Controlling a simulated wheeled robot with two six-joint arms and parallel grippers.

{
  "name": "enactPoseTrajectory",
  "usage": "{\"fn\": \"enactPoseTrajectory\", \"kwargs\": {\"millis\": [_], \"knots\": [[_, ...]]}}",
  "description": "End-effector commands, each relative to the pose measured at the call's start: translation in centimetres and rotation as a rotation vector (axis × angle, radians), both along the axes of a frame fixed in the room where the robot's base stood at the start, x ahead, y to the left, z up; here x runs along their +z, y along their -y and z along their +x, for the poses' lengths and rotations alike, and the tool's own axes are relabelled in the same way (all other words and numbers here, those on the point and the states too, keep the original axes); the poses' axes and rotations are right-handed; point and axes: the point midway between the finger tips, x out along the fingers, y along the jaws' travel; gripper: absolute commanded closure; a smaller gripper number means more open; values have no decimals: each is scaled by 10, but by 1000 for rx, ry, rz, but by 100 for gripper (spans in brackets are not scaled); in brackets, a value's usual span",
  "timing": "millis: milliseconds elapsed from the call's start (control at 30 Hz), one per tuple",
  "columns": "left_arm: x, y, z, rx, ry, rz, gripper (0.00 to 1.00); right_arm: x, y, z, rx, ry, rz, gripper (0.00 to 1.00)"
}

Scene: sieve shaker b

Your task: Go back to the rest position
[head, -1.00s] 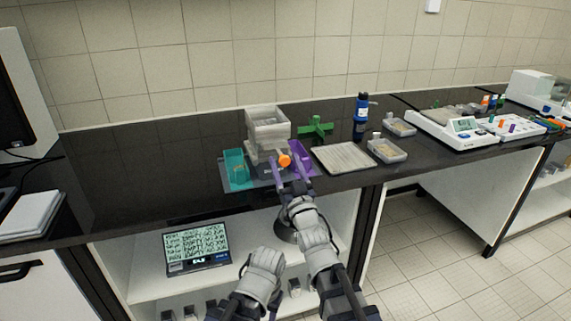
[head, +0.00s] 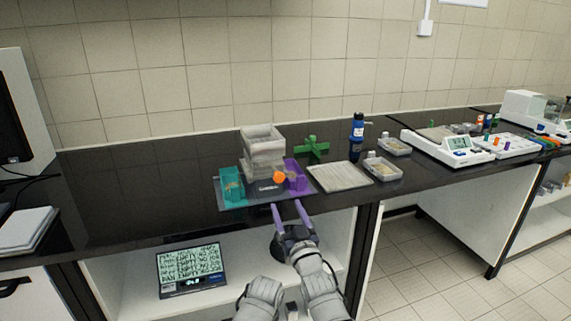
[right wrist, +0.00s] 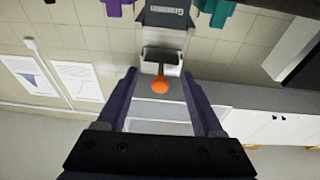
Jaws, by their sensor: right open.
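My right gripper (head: 290,213) is open and empty in front of the counter's front edge, below the sieve shaker. Its two purple fingers also show in the right wrist view (right wrist: 162,98), spread apart with nothing between them. The sieve shaker (head: 263,158) has a clear square sieve stack and an orange knob (head: 279,177). The knob also shows in the right wrist view (right wrist: 160,85), beyond the fingertips. A teal bin (head: 231,183) stands left of the shaker and a purple bin (head: 296,174) right of it. My left arm shows low in the head view; its fingers are not seen.
A display (head: 190,270) stands on the shelf below. The counter's left part (head: 140,190) is bare.

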Motion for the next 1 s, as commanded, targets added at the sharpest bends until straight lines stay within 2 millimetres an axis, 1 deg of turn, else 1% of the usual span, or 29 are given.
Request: {"fn": "enactPoseTrajectory", "kwargs": {"millis": [33,67,100,133,167,200,267,300,367,400,467,500,600,733,833,967,1000], "knots": [[0,0,0,0,0,0,50,-19,-1,3,-11,-84,-25,32],[0,0,0,0,0,0,50,-33,-1,5,-19,-145,-44,32],[0,0,0,0,0,0,50,-53,-1,6,-30,-231,-72,32],[0,0,0,0,0,0,50,-68,-1,5,-37,-296,-94,32],[0,0,0,0,0,0,50,-83,0,3,-43,-362,-116,32],[0,0,0,0,0,0,50,-103,1,-1,-51,-449,-145,32],[0,0,0,0,0,0,50,-132,3,-10,-62,-580,-189,32],[0,0,0,0,0,0,50,-150,5,-18,-67,-667,-219,32],[0,0,0,0,0,0,50,-176,9,-34,-73,-799,-266,32],[0,0,0,0,0,0,50,-192,11,-46,-75,-886,-299,32],[0,0,0,0,0,0,50,-213,15,-67,-77,-1014,-346,32],[0,0,0,0,0,0,50,-225,18,-81,-78,-1097,-376,32],[0,0,0,0,0,0,50,-247,26,-117,-76,-1276,-444,32],[0,0,0,0,0,0,50,-262,34,-157,-68,-1464,-516,32],[0,0,0,0,0,0,50,-267,40,-185,-61,-1587,-566,32],[0,0,0,0,0,0,50,-269,47,-220,-52,-1737,-624,32],[11,0,0,0,0,0,50,-258,48,-225,-50,-1759,-632,32]]}}
